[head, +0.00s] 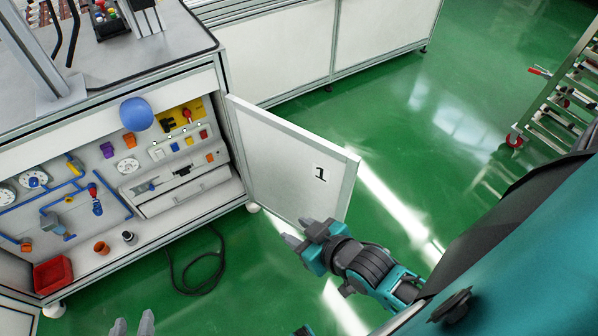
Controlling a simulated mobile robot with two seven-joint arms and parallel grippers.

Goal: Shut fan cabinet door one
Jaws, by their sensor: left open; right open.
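Fan cabinet door one (285,155) is a white panel marked "1" in the head view. It stands wide open, swung out to the right of the cabinet (100,125), whose inside with gauges and pipes is exposed. My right gripper (298,233) is open and empty, with its fingertips near the door's lower edge toward its free end. I cannot tell whether they touch the door. My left gripper (132,326) is open at the bottom edge, in front of the cabinet; only its grey fingertips show.
A black cable (196,275) lies on the green floor before the cabinet. A red bin (53,274) sits inside at lower left. A blue ball-shaped thing (136,114) is at the cabinet front. A wheeled rack (565,100) stands far right. Floor beyond the door is clear.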

